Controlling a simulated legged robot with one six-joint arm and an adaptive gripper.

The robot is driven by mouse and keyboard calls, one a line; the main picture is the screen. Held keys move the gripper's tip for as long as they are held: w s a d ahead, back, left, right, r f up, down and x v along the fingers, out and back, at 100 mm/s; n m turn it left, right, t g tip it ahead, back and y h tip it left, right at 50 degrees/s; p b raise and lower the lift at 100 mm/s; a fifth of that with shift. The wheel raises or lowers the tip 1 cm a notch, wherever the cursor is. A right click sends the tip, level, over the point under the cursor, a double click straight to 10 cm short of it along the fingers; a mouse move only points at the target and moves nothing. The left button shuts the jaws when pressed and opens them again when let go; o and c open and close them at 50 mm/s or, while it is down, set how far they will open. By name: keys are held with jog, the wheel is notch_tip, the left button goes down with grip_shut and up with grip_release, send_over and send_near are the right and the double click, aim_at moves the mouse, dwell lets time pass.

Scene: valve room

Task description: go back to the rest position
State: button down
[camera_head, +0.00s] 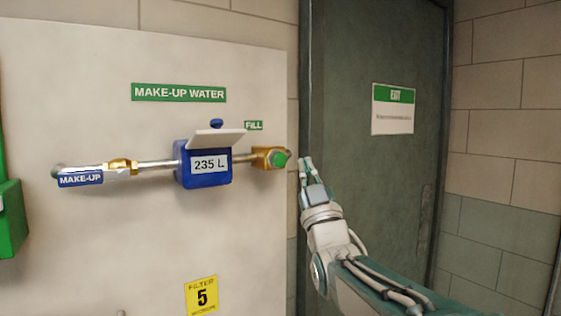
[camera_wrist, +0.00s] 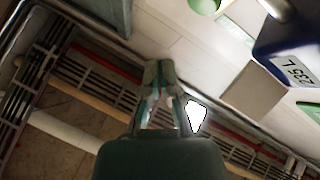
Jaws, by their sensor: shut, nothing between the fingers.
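My gripper (camera_head: 307,167) is at the right edge of the white panel, just right of the green fill button (camera_head: 279,160) on the brass fitting (camera_head: 262,157). In the head view a small gap seems to separate it from the button. In the wrist view my gripper (camera_wrist: 160,68) has its fingertips together with nothing between them. The blue water meter (camera_head: 204,163) reads 235 L, and its pale lid is raised. The meter also shows at the upper right of the wrist view (camera_wrist: 290,45).
A pipe with a brass valve (camera_head: 122,164) and a MAKE-UP tag (camera_head: 80,179) runs left of the meter. A dark green door (camera_head: 375,165) with an EXIT sign (camera_head: 393,108) stands behind my arm. A green box (camera_head: 12,215) is at the far left. A yellow filter label (camera_head: 201,295) is low on the panel.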

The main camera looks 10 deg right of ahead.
jog(key=shift+y, duration=0.3)
jog(key=s+f+m+g+h, duration=0.1)
jog(key=s+f+m+g, duration=0.1)
jog(key=s+f+g, duration=0.5)
jog(key=s+f+m+g+h, duration=0.15)
jog(key=f+g, duration=0.25)
jog(key=f, duration=0.7)
jog(key=s+f+m+g, duration=0.1)
jog(key=s+f+g, duration=0.9)
jog(key=s+f, duration=0.7)
jog(key=shift+s+a, duration=0.45)
jog(key=shift+s, duration=0.35)
jog(key=shift+r, duration=0.1)
